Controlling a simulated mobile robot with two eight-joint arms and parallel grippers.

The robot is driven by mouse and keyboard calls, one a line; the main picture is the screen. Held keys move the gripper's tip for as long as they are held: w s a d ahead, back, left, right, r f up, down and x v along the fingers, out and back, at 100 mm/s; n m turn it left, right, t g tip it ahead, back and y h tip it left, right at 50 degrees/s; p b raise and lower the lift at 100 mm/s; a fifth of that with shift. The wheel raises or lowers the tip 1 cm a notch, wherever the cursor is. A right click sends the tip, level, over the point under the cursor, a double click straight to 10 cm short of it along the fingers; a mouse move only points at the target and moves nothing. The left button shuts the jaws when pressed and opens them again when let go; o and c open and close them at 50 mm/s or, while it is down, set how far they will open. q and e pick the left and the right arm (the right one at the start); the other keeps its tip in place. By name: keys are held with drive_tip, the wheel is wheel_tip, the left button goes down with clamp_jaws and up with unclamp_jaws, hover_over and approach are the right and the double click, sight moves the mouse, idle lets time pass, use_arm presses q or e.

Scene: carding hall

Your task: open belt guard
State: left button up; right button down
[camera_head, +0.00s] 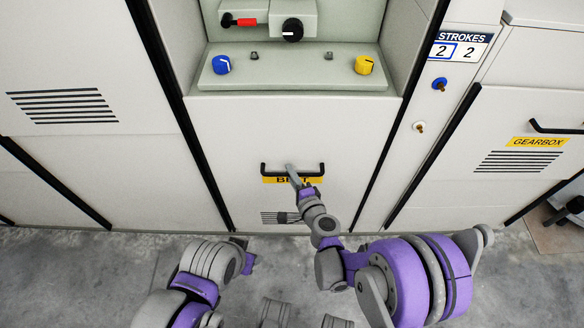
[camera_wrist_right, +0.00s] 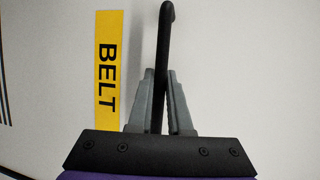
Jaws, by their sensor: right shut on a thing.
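The belt guard (camera_head: 225,150) is a pale panel low in the middle of the machine in the head view. It looks flush with the panels beside it. Its black bar handle (camera_head: 267,166) sits above a yellow BELT label (camera_head: 270,180), partly hidden by my right gripper (camera_head: 293,172). In the right wrist view the grey fingers of my right gripper (camera_wrist_right: 161,78) stand on both sides of the black handle (camera_wrist_right: 166,30), closed on it, with the BELT label (camera_wrist_right: 107,75) to the left.
Above the guard is a control ledge with a blue knob (camera_head: 221,64) and a yellow knob (camera_head: 365,65). A GEARBOX panel with its own black handle (camera_head: 555,128) is at the right. Bare grey concrete floor (camera_head: 90,265) lies in front of the machine.

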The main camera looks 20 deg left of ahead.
drive_tip(key=shift+f, duration=0.35)
drive_tip(key=c, duration=0.8)
unclamp_jaws()
drive_tip(key=shift+c, duration=0.2)
drive_tip(key=p+v, duration=0.1)
drive_tip(key=v, duration=1)
drive_tip(key=shift+a, duration=0.1)
